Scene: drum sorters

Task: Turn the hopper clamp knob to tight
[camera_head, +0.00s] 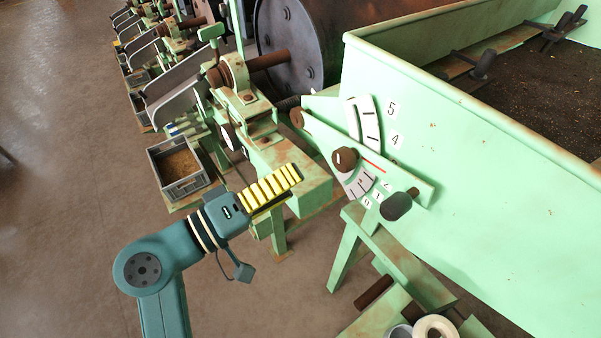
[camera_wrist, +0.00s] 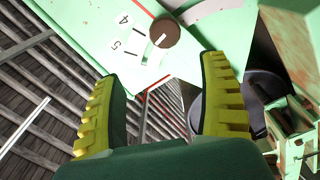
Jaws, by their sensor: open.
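A round brown knob (camera_head: 344,160) with a white mark sits on the green lever plate of the hopper (camera_head: 480,170), beside a numbered white scale (camera_head: 360,183). I take it as the clamp knob. In the wrist view the knob (camera_wrist: 165,33) is beyond the fingertips, near the top middle, its white line pointing down-left. My gripper (camera_head: 296,172) is to the left of the knob and slightly lower in the head view, apart from it. Its yellow ribbed fingers (camera_wrist: 160,70) are spread wide with nothing between them.
A dark-gripped lever handle (camera_head: 397,206) sticks out below right of the knob. A rusty shaft and bearing block (camera_head: 240,75) stand behind my gripper. A grey crate (camera_head: 182,165) is at the left. A green stand (camera_head: 350,240) and a white ring (camera_head: 435,327) are below.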

